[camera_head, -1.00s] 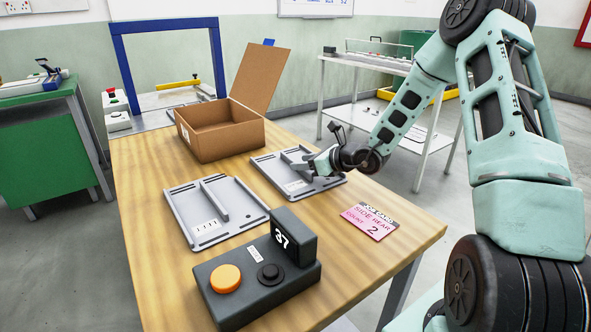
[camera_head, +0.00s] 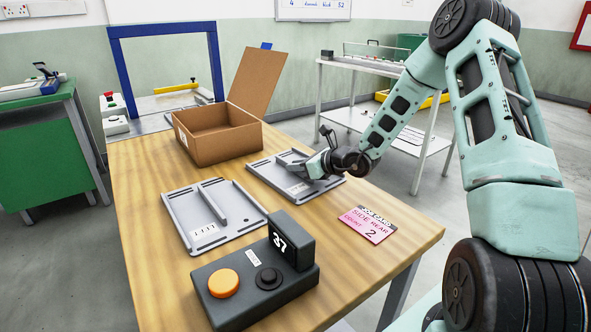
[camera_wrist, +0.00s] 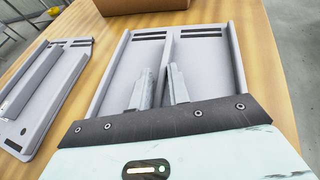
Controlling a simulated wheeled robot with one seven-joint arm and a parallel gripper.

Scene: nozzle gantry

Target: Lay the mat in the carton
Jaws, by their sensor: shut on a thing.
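Two flat grey slotted plates, each with a raised middle rib, lie on the wooden table; they are the only mat-like things. My gripper (camera_head: 302,168) is at the right plate (camera_head: 262,171), with its fingers on either side of the rib. In the wrist view the fingers (camera_wrist: 161,88) are shut on that rib of the right plate (camera_wrist: 205,68). The plate appears flat on the table. The left plate (camera_head: 186,212) lies apart from it. The open brown carton (camera_head: 228,146) stands behind them, its lid flap raised; its floor is partly hidden.
A dark control box (camera_head: 245,305) with an orange button and a "37" display stands at the front. A pink job card (camera_head: 367,225) lies at the right. A blue frame (camera_head: 117,80) rises behind the carton. Bare table (camera_head: 145,170) shows left of the carton.

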